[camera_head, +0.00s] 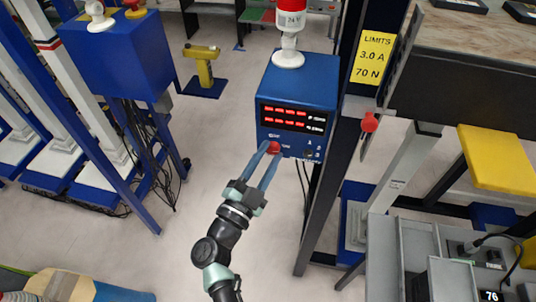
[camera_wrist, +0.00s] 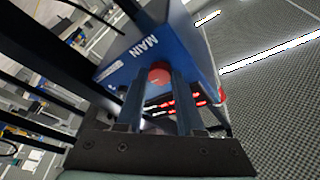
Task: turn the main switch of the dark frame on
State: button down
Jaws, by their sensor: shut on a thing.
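A blue control box (camera_head: 300,88) with two rows of lit red digits (camera_head: 285,116) is fixed to the dark frame (camera_head: 340,150). Its red main switch knob (camera_head: 274,148) is low on the front face. My gripper (camera_head: 268,154) reaches it from below, its two blue fingers shut on the knob. In the wrist view the red knob (camera_wrist: 159,75) sits between the fingertips, beside the word MAIN on the blue box (camera_wrist: 150,42). The fingers hide the knob's sides, and I cannot tell its turned position.
A red-and-white lamp (camera_head: 289,35) stands on the box. A yellow limits sign (camera_head: 374,58) and a red knob (camera_head: 369,122) are to the right. Grey bins (camera_head: 405,240) stand lower right. Another blue box (camera_head: 118,55) is at left.

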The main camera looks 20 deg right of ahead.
jog(key=shift+m, duration=0.3)
jog(key=c, duration=0.5)
grip_release()
jog(key=shift+c, duration=0.2)
jog(key=b+v, duration=0.1)
jog(key=v, duration=1.2)
jog(key=shift+r, duration=0.1)
